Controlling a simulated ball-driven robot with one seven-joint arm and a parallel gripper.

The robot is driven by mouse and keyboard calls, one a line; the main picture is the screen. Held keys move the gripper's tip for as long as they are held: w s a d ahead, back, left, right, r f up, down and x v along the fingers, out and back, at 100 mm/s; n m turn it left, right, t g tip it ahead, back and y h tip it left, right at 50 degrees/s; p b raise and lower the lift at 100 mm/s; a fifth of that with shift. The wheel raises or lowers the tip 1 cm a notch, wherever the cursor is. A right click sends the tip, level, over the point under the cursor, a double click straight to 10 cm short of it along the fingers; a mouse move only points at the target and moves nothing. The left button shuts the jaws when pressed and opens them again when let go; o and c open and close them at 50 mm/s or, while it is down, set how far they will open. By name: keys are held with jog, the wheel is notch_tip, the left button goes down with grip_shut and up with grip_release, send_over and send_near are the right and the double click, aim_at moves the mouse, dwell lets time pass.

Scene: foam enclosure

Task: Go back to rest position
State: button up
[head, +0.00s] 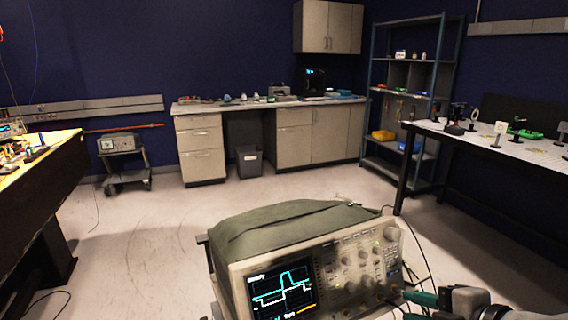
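What looks like my gripper (418,307) shows at the bottom right edge, in front of the oscilloscope's lower right corner. Two dark green, finger-like parts point left from a grey body (468,299). The lower part is cut off by the picture's edge, so I cannot tell whether it is open or shut. I see nothing clearly held in it. I cannot tell whether it touches the oscilloscope (372,257). The oscilloscope has a lit screen with a cyan trace and a grey-green cover on top.
A workbench (62,150) with parts stands at the left, a perforated table (470,140) at the right. Grey cabinets (318,135), a bin (249,162), a shelf rack (374,75) and a small instrument cart (124,172) line the back. The floor (150,230) between is mostly clear.

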jog(key=s+f+m+g+h+p, duration=0.1)
jog(key=s+f+m+g, duration=0.2)
jog(key=s+f+m, duration=0.45)
jog(key=s+f+m+g+h, duration=0.15)
jog(key=s+f+m, duration=0.3)
jog(key=f, duration=0.55)
jog(key=s+d+f+m+g+h, duration=0.1)
jog(key=s+f+m+g, duration=0.1)
jog(key=s, duration=0.5)
jog(key=s+d+f+m+g+h+p, duration=0.1)
jog(key=s+d+f+m+g, duration=0.1)
jog(key=s+f+m, duration=0.3)
jog(key=s+f+g, duration=0.1)
jog(key=s, duration=0.2)
jog(key=shift+s+d, duration=0.2)
jog(key=shift+s, duration=0.1)
